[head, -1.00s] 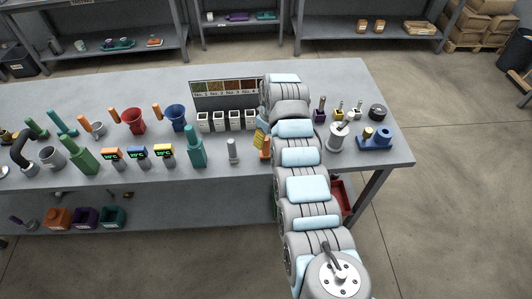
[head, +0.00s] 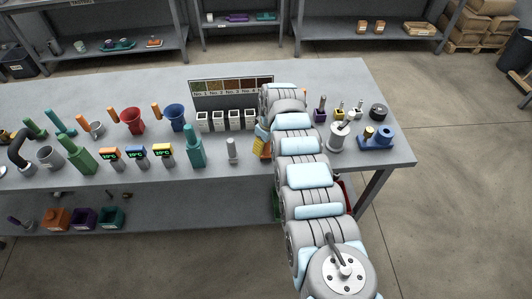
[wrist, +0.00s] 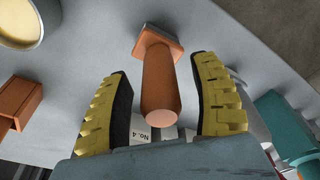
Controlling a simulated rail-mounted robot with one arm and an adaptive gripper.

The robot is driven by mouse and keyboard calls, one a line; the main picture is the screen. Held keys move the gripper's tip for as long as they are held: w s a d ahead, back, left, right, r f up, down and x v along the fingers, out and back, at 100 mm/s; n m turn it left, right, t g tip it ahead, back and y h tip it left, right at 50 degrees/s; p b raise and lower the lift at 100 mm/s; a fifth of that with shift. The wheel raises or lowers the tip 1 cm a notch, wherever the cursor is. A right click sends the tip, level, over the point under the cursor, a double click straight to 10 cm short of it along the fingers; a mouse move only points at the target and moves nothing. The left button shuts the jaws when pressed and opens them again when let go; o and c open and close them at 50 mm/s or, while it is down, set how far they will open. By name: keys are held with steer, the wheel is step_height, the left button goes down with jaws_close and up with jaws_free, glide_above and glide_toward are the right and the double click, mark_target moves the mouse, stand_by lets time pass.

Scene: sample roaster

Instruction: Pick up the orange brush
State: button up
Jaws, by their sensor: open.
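The orange brush (wrist: 160,75) shows in the wrist view with its round handle end toward the camera and its square head farther off, on the grey bench. My gripper (wrist: 160,63) is open, with one yellow-ribbed finger on each side of the handle. A gap shows between the handle and each finger, so the brush is not gripped. In the head view my arm hides most of the gripper.
Another orange object (wrist: 18,102) lies at the left of the wrist view, and a teal one (wrist: 285,118) at the right. White cups (head: 234,120) stand behind.

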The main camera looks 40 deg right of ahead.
jaws_close()
stand_by(0.5)
